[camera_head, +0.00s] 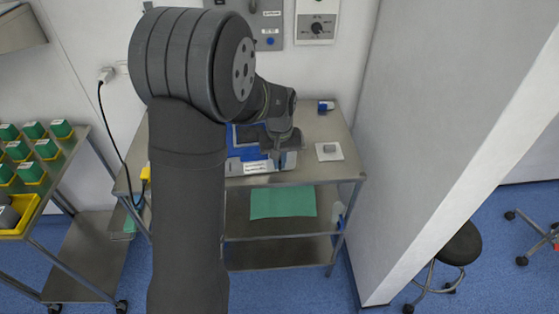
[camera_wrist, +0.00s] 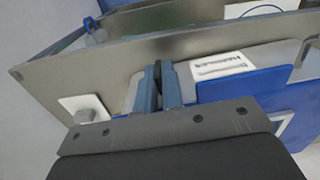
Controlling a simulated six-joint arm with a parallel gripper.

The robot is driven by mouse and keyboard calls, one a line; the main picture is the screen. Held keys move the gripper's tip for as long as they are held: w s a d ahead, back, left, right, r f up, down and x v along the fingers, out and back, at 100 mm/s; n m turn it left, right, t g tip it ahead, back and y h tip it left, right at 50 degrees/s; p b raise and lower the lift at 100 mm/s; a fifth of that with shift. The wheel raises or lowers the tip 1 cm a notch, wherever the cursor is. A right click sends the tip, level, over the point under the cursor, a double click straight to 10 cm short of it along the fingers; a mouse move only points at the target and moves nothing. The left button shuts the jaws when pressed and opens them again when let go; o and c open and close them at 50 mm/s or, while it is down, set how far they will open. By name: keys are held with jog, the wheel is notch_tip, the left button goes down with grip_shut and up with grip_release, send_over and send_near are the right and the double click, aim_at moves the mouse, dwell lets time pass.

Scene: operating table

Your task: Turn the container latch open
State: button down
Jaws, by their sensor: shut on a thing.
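The container (camera_head: 236,168) is blue and light grey with a white label, and it stands on the metal cart top. It also shows in the wrist view (camera_wrist: 240,86), where its label faces up the picture. My gripper (camera_head: 277,158) is at the container's right part, partly hidden by its own body. In the wrist view my gripper (camera_wrist: 158,84) has its two blue-grey fingers close together beside the label, shut on a small dark part at the container's edge. This part appears to be the latch, but the fingers hide most of it.
A white plate with a grey block (camera_head: 329,151) lies on the cart right of the container. A small blue and white item (camera_head: 325,107) sits at the back right. A green cloth (camera_head: 283,202) lies on the lower shelf. A white wall (camera_head: 425,130) stands right of the cart.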

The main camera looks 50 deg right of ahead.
dwell(0.3)
jog(key=c, duration=1.8)
grip_release()
notch_tip(320, 180, up, 18)
jog(key=shift+f, duration=0.25)
